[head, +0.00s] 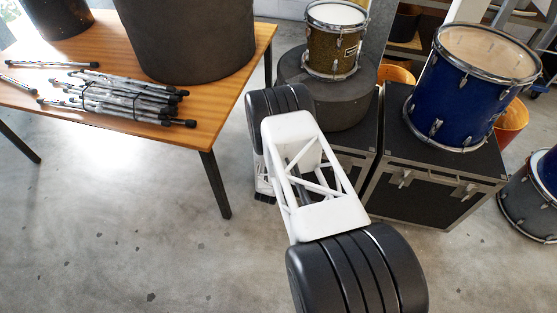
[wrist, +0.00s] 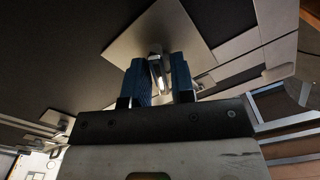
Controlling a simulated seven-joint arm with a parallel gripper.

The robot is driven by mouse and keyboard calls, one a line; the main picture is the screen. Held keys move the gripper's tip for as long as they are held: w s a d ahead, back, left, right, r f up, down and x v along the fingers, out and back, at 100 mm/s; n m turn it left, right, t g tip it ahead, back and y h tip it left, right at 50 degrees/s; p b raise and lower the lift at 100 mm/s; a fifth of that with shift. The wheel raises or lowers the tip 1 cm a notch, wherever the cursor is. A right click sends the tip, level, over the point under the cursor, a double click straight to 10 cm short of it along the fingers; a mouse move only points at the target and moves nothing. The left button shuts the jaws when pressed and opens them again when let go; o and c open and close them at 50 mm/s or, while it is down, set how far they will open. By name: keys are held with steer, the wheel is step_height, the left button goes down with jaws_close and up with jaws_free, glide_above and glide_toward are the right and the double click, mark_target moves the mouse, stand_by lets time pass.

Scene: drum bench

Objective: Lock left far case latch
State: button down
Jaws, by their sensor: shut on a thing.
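In the wrist view my gripper (wrist: 158,74) has two blue fingers, one on each side of a narrow metal latch (wrist: 155,60), and is shut on it. The latch sits on a square metal plate (wrist: 130,45) on the dark face of a case. Whether it is locked, I cannot tell. In the head view the left case (head: 354,164) is black with metal edges. My arm covers much of it and hides this latch and my fingertips.
A grey round drum case (head: 335,103) with a gold drum (head: 332,45) stands on the left case. The right case (head: 423,195) carries a blue drum (head: 458,90). A wooden table (head: 215,105) with bundled sticks (head: 125,98) stands left. The floor between is clear.

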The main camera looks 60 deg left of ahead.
steer(key=n, duration=0.5)
stand_by(0.4)
steer(key=c, duration=1.2)
jaws_free()
steer(key=shift+o, duration=0.2)
steer(key=shift+s+d, duration=0.1)
steer(key=v, duration=0.7)
steer(key=shift+s+d, duration=0.2)
steer(key=shift+d, duration=0.05)
